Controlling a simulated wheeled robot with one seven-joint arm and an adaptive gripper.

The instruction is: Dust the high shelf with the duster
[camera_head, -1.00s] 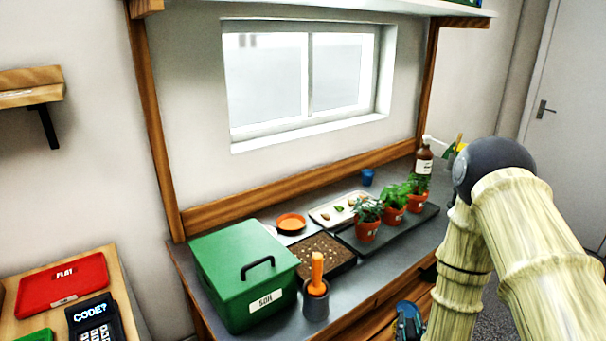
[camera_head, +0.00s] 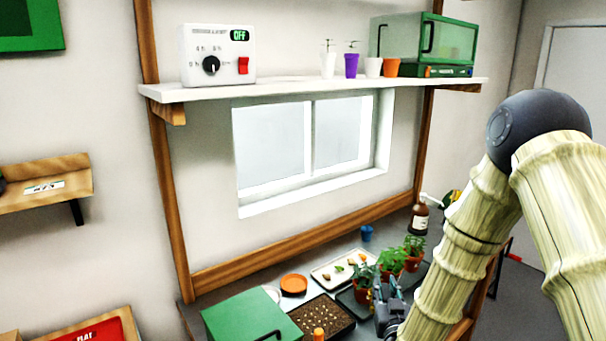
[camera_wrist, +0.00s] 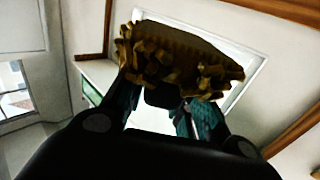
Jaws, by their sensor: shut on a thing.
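The high shelf (camera_head: 290,91) is a white board on wooden brackets above the window in the head view. My gripper (camera_head: 388,300) is low in the head view, in front of the potted plants and well below the shelf. In the wrist view my gripper (camera_wrist: 165,100) is shut on the duster (camera_wrist: 180,55), whose ruffled yellow-brown head shows beyond the fingers. The duster's handle is mostly hidden between the fingers. I cannot make the duster out clearly in the head view.
On the shelf stand a white dial box (camera_head: 217,55), several small cups including a purple one (camera_head: 351,66), and a green glass-fronted cabinet (camera_head: 425,45). Below are a green box (camera_head: 240,315), potted plants (camera_head: 392,262) and a brown bottle (camera_head: 419,220). The shelf's middle-left has bare room.

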